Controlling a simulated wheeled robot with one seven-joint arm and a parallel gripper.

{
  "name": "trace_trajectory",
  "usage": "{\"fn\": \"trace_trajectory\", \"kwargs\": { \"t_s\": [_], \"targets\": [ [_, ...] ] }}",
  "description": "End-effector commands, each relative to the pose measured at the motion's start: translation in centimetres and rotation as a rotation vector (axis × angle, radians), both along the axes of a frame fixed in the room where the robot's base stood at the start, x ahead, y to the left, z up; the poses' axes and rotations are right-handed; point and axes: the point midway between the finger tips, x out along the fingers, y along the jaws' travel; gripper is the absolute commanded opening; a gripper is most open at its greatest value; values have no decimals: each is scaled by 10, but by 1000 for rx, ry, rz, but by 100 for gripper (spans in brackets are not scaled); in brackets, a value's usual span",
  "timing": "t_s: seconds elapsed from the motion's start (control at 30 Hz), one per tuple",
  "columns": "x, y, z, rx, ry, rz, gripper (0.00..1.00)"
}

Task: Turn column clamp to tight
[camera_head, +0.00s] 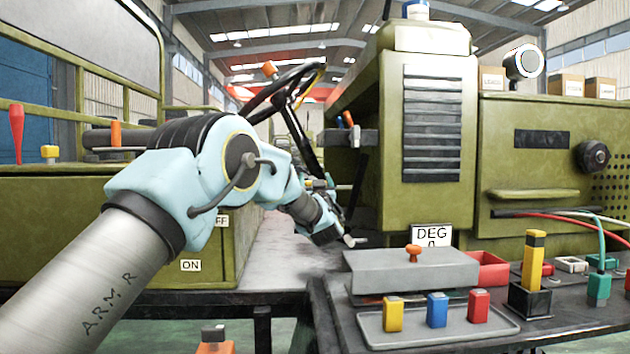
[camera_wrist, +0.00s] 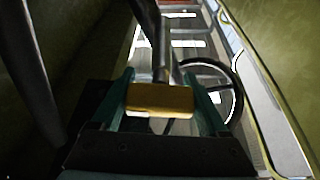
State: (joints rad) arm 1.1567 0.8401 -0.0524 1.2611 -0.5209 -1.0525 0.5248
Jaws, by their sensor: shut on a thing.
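The steering column (camera_head: 306,148) slopes down from a black steering wheel (camera_head: 272,92), which has an orange knob on its rim. My gripper (camera_head: 320,184) is at the lower part of the column, partly hidden by my wrist. In the wrist view, the teal fingers of my gripper (camera_wrist: 162,102) stand either side of a yellow block-shaped handle (camera_wrist: 160,97) and are shut on it. A metal rod runs from the handle towards the column. I take this handle to be the column clamp's. Its tight or loose marks are not visible. The wheel also shows behind it (camera_wrist: 238,95).
A green cabinet with a louvred panel (camera_head: 432,120) stands right of the column. In front are a grey lidded box (camera_head: 400,275) and a tray (camera_head: 465,328) with coloured blocks. A green panel with ON and OFF labels (camera_head: 190,265) is at left.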

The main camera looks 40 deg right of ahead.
Motion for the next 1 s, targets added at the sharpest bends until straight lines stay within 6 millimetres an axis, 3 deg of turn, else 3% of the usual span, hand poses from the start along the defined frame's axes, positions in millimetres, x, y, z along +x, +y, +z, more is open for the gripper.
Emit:
{"fn": "trace_trajectory", "kwargs": {
  "t_s": [0.03, 0.33, 0.67, 1.0],
  "targets": [
    [0, 0, 0, 0, 0, 0, 55],
    [0, 0, 0, 0, 0, 0, 22],
    [0, 0, 0, 40, -32, 2, 22],
    [-2, -2, -1, 225, -184, 0, 22]
  ]
}}
